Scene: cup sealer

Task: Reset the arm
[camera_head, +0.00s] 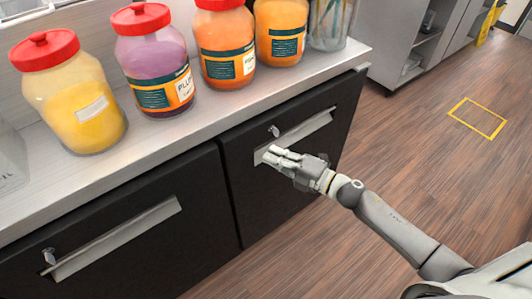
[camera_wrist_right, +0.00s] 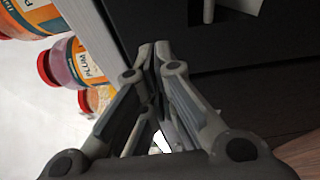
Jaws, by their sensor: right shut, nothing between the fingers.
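My right gripper (camera_head: 268,155) is in front of the right dark cabinet front (camera_head: 262,190), just below the left end of its pale handle (camera_head: 304,131). Its fingers point left and are together with nothing held. In the right wrist view the fingertips (camera_wrist_right: 154,48) also meet, in front of the dark cabinet front. I cannot tell whether the fingertips touch the cabinet. The right arm (camera_head: 385,220) reaches in from the lower right. My left gripper is not in view.
Several red-lidded jars, one a purple plum jar (camera_head: 155,68), stand on the pale counter (camera_head: 165,140) above the cabinet. A left cabinet front (camera_head: 130,262) has its own handle (camera_head: 115,238). Open wooden floor (camera_head: 425,150) with a yellow square outline (camera_head: 477,118) lies to the right.

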